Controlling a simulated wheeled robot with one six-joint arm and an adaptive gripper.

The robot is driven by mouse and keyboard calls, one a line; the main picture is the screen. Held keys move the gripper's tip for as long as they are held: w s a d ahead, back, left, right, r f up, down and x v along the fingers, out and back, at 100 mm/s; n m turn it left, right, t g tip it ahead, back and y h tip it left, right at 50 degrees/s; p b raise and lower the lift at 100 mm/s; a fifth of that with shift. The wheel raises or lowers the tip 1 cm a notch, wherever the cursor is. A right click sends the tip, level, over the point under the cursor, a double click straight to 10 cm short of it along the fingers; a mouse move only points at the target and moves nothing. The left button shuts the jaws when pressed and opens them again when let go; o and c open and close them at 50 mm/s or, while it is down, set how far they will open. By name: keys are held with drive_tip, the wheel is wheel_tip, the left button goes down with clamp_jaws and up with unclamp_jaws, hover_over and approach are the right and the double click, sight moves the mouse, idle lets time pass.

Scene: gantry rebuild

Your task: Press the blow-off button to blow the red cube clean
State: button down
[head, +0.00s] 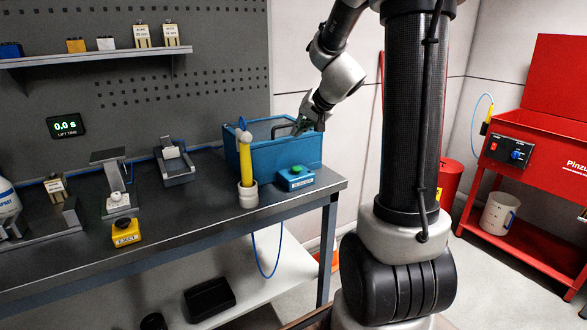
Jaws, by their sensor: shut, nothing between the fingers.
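A small blue box with a green button (296,176) sits on the bench near its right end, in front of a blue open-topped bin (285,157); I take it to be the blow-off button. My gripper (299,129) is over the right part of the bin, behind and above the button and apart from it. It is small and partly dark in the view, and it is shut with nothing held. I see no red cube; the bin's front wall hides most of its inside.
A yellow upright piece with a blue top (246,166) stands in a white cup left of the button. A yellow eject box (126,232) and several fixtures stand farther left on the dark bench (190,217). A red parts washer (530,150) stands at right.

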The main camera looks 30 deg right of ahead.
sight(299, 167)
drive_tip(key=shift+s+f, duration=0.1)
drive_tip(key=shift+f, duration=4.35)
drive_tip(key=shift+f, duration=0.1)
drive_tip(key=shift+f, duration=0.3)
drive_tip(key=shift+f, duration=0.5)
drive_tip(key=shift+r, duration=0.95)
